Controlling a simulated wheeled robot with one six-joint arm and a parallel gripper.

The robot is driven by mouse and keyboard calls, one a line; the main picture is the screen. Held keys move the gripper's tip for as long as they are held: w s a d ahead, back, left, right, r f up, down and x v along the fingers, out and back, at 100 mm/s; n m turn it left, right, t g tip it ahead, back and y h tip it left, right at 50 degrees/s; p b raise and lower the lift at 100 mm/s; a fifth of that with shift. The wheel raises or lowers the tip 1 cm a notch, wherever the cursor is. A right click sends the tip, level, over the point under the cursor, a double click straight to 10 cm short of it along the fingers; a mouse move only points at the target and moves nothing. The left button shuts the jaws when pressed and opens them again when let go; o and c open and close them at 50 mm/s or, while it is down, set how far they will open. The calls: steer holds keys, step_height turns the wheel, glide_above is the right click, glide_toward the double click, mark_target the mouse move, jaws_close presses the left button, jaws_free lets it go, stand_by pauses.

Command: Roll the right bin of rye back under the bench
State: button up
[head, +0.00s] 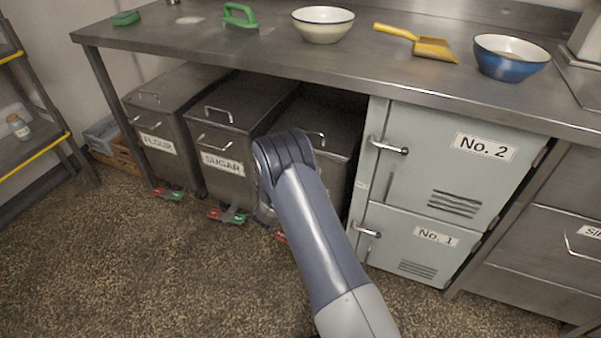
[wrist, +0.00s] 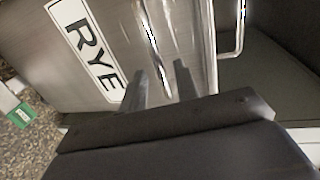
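The rye bin (head: 336,172) is a grey metal bin at the right end of a row of three, partly under the bench (head: 300,67). My arm hides much of its front in the head view. Its RYE label (wrist: 88,45) and a metal handle (wrist: 238,28) show in the wrist view. My gripper (wrist: 161,72) is at the bin's front beside the label, with its fingers apart. A bright metal strip, perhaps the front handle, runs between the fingers; contact is unclear. The gripper is hidden behind my arm in the head view.
The sugar bin (head: 222,165) and flour bin (head: 157,148) stand to the left, with red and green pedals at floor level. A pale green locker (head: 440,170) stands close on the right. Bowls and a yellow scoop (head: 433,49) are on the bench. The front floor is clear.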

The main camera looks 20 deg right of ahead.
steer(key=p+v, duration=0.1)
steer(key=v, duration=0.5)
steer(key=shift+s, duration=0.25)
steer(key=shift+w+a, duration=0.1)
steer(key=shift+b+x, duration=1.05)
steer(key=shift+x, duration=4.2)
steer(key=shift+r, duration=0.1)
